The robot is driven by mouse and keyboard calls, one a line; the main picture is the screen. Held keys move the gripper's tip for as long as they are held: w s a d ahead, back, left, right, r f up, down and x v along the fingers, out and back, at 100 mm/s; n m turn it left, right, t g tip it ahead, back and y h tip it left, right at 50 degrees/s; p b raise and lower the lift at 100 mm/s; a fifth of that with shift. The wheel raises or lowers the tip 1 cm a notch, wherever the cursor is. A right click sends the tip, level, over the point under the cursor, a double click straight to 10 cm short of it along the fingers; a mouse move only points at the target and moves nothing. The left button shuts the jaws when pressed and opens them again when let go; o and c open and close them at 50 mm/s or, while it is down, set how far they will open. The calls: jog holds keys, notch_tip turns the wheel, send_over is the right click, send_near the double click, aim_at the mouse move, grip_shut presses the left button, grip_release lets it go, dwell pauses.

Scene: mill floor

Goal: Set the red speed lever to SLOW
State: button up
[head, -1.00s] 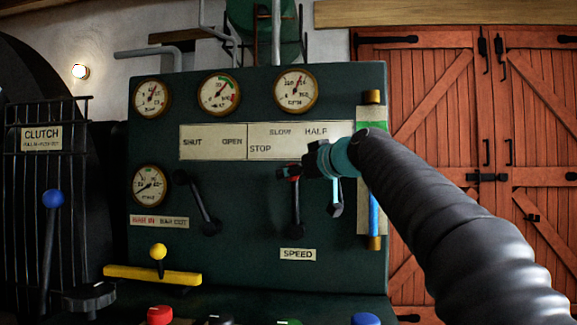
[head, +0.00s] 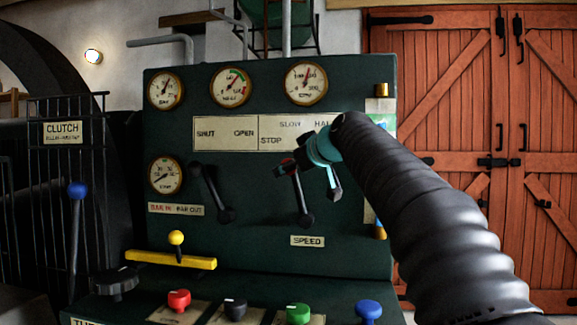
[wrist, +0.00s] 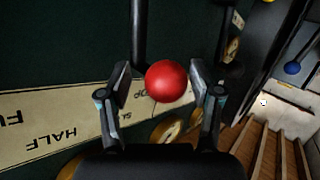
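The red speed lever is a dark arm (head: 299,192) with a red ball knob (wrist: 166,81), above the SPEED plate (head: 307,241). It leans a little left of upright, toward the SLOW (head: 290,124) and STOP (head: 271,141) labels; I cannot tell exactly which it lines up with. In the wrist view my gripper (wrist: 160,88) has its fingers on both sides of the knob, with a visible gap at the left finger and a smaller one at the right. In the head view my gripper (head: 312,168) partly hides the knob, and my arm covers the scale's right end.
A second dark lever (head: 212,193) stands left, under SHUT and OPEN. A yellow-knobbed lever (head: 176,240) and red (head: 178,299), green (head: 298,313) and blue (head: 368,311) knobs are lower down. The blue-knobbed clutch lever (head: 76,225) is far left.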

jog(key=shift+s+a, duration=0.1)
jog(key=shift+s+d+r, duration=0.2)
jog(key=shift+s+r, duration=0.05)
jog(key=shift+s, duration=0.15)
jog(key=v, duration=1.1)
jog(key=shift+f, duration=0.2)
jog(key=s+d+f+m+g+h, duration=0.2)
jog(key=s+d+f+m, duration=0.1)
jog(key=s+f, duration=0.7)
jog(key=s+d+f+m+g+h, duration=0.2)
jog(key=s+f, duration=0.9)
jog(key=f, duration=0.8)
jog(key=s+d+f+m+g+h, duration=0.2)
jog(key=s+f, duration=0.8)
jog(key=f, duration=0.5)
jog(key=d+m+h, duration=0.1)
jog(key=d+m, duration=0.1)
jog(key=shift+s+m+g, duration=0.2)
jog(key=shift+m+g, duration=0.1)
jog(key=shift+g, duration=0.1)
jog(key=shift+d+f, duration=0.1)
